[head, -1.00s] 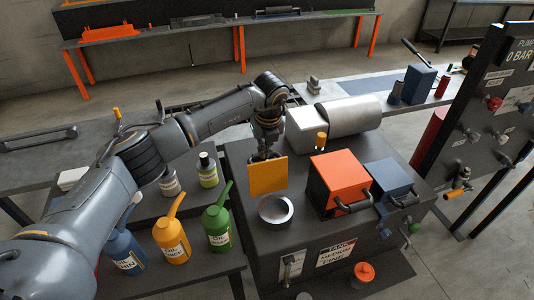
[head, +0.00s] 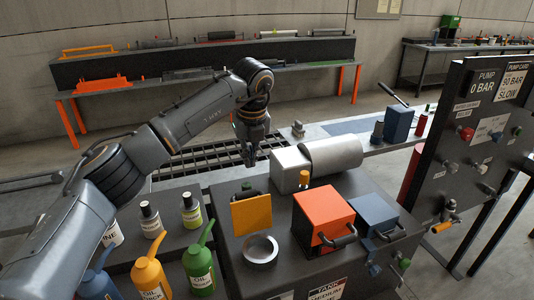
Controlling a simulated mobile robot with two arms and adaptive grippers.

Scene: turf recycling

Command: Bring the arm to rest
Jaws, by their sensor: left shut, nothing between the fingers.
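My left arm comes in from the left, and its gripper (head: 250,155) hangs pointing down above the back left of the dark machine bench. The gripper is shut and empty. It is apart from the orange-yellow plate (head: 251,214), which stands upright on the bench in front of it. A metal ring (head: 260,250) lies just in front of the plate. My right gripper is not in view.
An orange box (head: 322,219) and a blue box (head: 376,211) stand right of the plate. A light grey cylinder (head: 333,154) lies behind them. Oil cans, including a green one (head: 199,267), and bottles stand at lower left. A pump panel (head: 475,140) rises at right.

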